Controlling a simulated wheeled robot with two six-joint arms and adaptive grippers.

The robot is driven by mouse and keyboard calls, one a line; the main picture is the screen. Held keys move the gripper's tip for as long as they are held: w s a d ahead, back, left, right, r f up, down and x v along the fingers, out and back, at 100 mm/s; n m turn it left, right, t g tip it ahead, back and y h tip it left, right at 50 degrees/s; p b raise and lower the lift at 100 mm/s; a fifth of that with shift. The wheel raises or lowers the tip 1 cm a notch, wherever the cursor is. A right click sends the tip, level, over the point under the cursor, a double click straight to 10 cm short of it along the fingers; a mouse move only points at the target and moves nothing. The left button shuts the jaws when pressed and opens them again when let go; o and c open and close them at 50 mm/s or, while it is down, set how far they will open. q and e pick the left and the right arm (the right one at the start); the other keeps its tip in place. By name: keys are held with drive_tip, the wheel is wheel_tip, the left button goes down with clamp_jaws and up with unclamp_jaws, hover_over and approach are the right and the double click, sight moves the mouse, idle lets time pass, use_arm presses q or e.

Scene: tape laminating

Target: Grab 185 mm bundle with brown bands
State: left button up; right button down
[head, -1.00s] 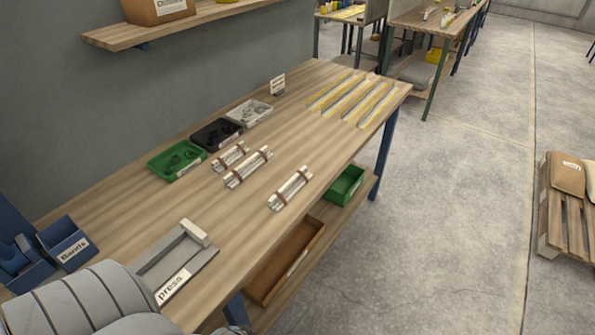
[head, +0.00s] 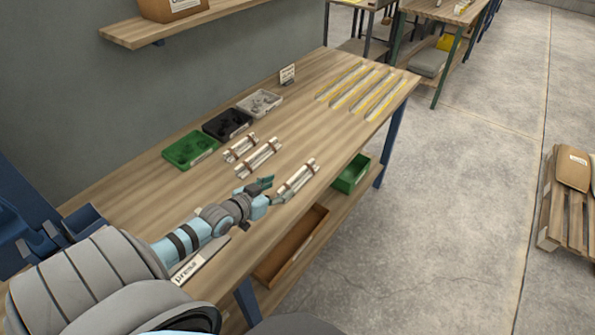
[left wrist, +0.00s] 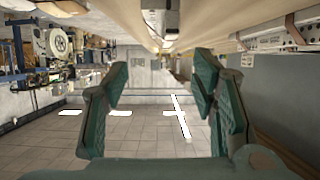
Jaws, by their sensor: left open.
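Three silvery bundles with brownish bands lie on the wooden table in the head view: a short one (head: 240,148) at the back, a longer one (head: 258,158) beside it, and one (head: 298,178) nearer the front edge. I cannot read their lengths. My left gripper (head: 270,190) is open and empty, just left of the front-edge bundle; whether it touches it I cannot tell. In the left wrist view its two green fingers (left wrist: 165,95) stand wide apart with nothing between them. A silvery banded piece (left wrist: 290,30) shows at the upper right there. My right gripper is not in view.
Green (head: 190,147), black (head: 227,124) and white (head: 260,102) trays stand along the back of the table (head: 130,190). Yellow-edged strips (head: 365,92) lie at the far end. A brown bin (head: 290,250) sits below.

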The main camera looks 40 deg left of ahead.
sight(297, 183)
use_arm(q)
drive_tip(key=b+x, duration=0.4)
drive_tip(key=x, duration=0.6)
drive_tip(key=shift+w+a+f, duration=0.1)
drive_tip(key=shift+w, duration=0.05)
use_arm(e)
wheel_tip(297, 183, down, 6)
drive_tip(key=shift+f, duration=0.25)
use_arm(q)
clamp_jaws()
